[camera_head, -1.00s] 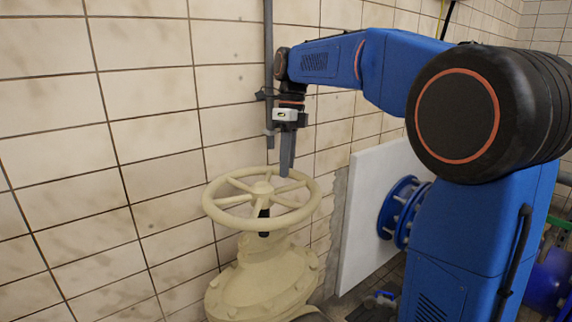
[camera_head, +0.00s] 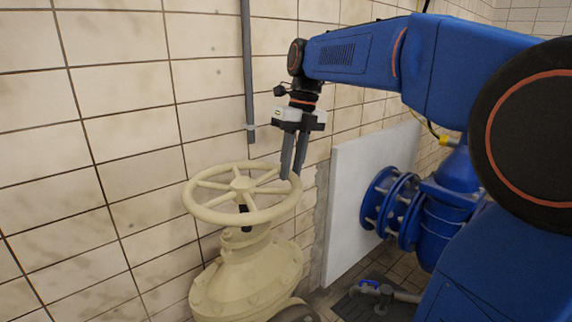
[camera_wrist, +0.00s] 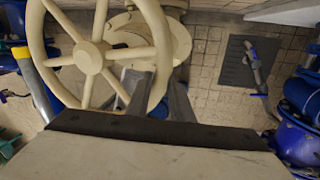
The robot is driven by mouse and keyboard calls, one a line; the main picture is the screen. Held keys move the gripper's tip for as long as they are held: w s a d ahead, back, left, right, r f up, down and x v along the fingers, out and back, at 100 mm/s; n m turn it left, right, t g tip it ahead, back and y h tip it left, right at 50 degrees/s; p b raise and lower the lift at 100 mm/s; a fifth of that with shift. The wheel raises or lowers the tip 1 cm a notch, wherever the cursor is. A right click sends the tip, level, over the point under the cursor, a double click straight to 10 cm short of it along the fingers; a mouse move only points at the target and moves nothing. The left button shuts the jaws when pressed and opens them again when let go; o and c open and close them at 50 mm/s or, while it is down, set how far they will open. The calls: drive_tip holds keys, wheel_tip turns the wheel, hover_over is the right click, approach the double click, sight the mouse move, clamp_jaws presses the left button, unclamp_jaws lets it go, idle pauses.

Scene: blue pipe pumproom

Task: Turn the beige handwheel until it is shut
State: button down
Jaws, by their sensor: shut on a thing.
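The beige handwheel (camera_head: 240,184) lies roughly level on top of a beige valve body (camera_head: 247,276), in front of the tiled wall. It has a round rim, several spokes and a central hub. My gripper (camera_head: 289,172) points down at the right side of the rim, with one finger on either side of it. The gripper is shut on the rim. The wrist view shows the handwheel (camera_wrist: 90,58) at upper left, with its rim running down between the two fingers (camera_wrist: 158,85). The exact contact is partly hidden there by the fingers.
A grey vertical pipe (camera_head: 248,70) runs down the wall behind the wheel.

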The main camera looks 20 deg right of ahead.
drive_tip(key=shift+s+m, duration=0.4)
drive_tip(key=shift+s, duration=0.1)
drive_tip(key=c, duration=1.6)
unclamp_jaws()
drive_tip(key=d+r, duration=0.1)
drive_tip(key=r, duration=0.4)
drive_tip(key=d+r, duration=0.1)
drive_tip(key=r, duration=0.5)
drive_tip(key=d+r, duration=0.1)
drive_tip(key=r, duration=0.5)
drive_tip(key=shift+w+d, duration=0.2)
drive_tip(key=shift+c, duration=0.6)
